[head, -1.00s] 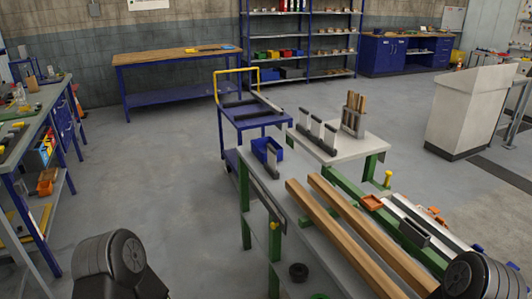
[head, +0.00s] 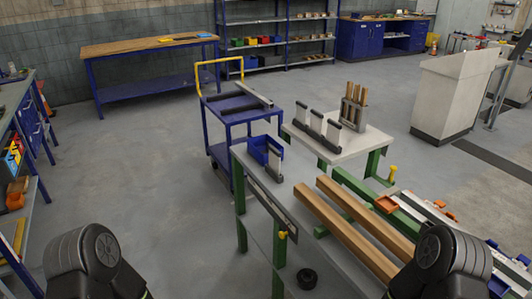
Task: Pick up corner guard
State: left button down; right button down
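I cannot tell for certain which thing is the corner guard. A long, narrow grey and black angled piece (head: 253,94) lies across the top of the blue cart (head: 212,103). A small upright grey piece (head: 270,160) stands on the grey runout table beside a blue bin (head: 259,148). A dark rail with several upright light plates (head: 317,122) stands on the white side table. Neither of my grippers shows; only dark rounded parts of my arms show at the lower left and lower right. Nothing is seen touching these pieces.
The runout table (head: 250,172) carries two long wooden beams (head: 352,222) and a black ring (head: 307,279). A holder with wooden sticks (head: 352,112) stands on the white table (head: 375,143). Open floor (head: 130,170) lies left of the cart; a workbench (head: 30,100) stands far left.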

aim_at(264, 152)
jog(key=i+j+z, duration=0.1)
jog(key=z, duration=0.35)
jog(key=i+j+z, duration=0.1)
jog(key=z, duration=0.35)
jog(key=j+z, duration=0.2)
jog(key=z, duration=0.2)
jog(key=i+j+z, duration=0.1)
jog(key=j+z, duration=0.15)
jog(key=z, duration=0.2)
jog(key=j+z, duration=0.15)
jog(key=j, duration=0.4)
jog(key=j+z, duration=0.15)
jog(key=j, duration=0.4)
jog(key=j+z, duration=0.15)
jog(key=j, duration=0.4)
jog(key=j+z, duration=0.15)
jog(key=j, duration=0.4)
jog(key=k+j+z, duration=0.15)
jog(key=j, duration=0.4)
jog(key=k+j+z, duration=0.15)
jog(key=j, duration=0.85)
jog(key=k+j, duration=0.15)
jog(key=j, duration=0.25)
